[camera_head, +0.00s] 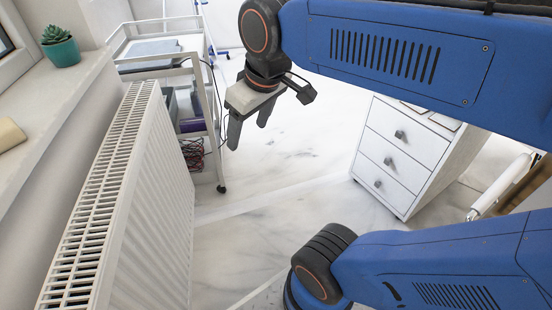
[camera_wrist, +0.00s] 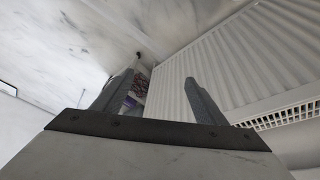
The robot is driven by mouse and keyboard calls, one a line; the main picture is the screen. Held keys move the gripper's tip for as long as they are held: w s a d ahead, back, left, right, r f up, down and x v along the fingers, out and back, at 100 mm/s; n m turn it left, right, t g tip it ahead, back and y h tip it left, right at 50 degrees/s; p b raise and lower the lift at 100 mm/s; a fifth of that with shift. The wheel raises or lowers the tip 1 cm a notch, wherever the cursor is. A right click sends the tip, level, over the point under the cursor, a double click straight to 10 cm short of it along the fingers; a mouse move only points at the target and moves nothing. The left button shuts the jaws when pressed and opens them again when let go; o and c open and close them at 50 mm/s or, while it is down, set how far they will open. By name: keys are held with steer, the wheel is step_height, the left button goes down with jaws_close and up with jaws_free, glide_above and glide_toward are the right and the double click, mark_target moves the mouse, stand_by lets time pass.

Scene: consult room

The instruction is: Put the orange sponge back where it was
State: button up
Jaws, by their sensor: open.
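No clearly orange sponge shows in either view. A pale tan block (camera_head: 10,134), cut by the left picture edge, lies on the windowsill (camera_head: 52,105); I cannot tell whether it is the sponge. My gripper (camera_head: 250,127) hangs above the floor, right of the radiator and the trolley, fingers pointing down. Its fingers also show in the wrist view (camera_wrist: 159,88), spread apart with nothing between them. It is well away from the tan block.
A white radiator (camera_head: 150,190) stands below the sill. A plant in a teal pot (camera_head: 61,50) is on the sill. A white trolley (camera_head: 211,115) with trays and red cables stands behind. A white drawer cabinet (camera_head: 405,150) is at right. The floor (camera_head: 300,190) between is clear.

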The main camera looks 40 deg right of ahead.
steer(key=s+d+f+m, duration=0.3)
steer(key=s+f, duration=0.2)
steer(key=f, duration=0.2)
steer(key=shift+s+d+f+t+h, duration=0.15)
steer(key=shift+d+f+t+h, duration=0.15)
steer(key=shift+d+f, duration=0.1)
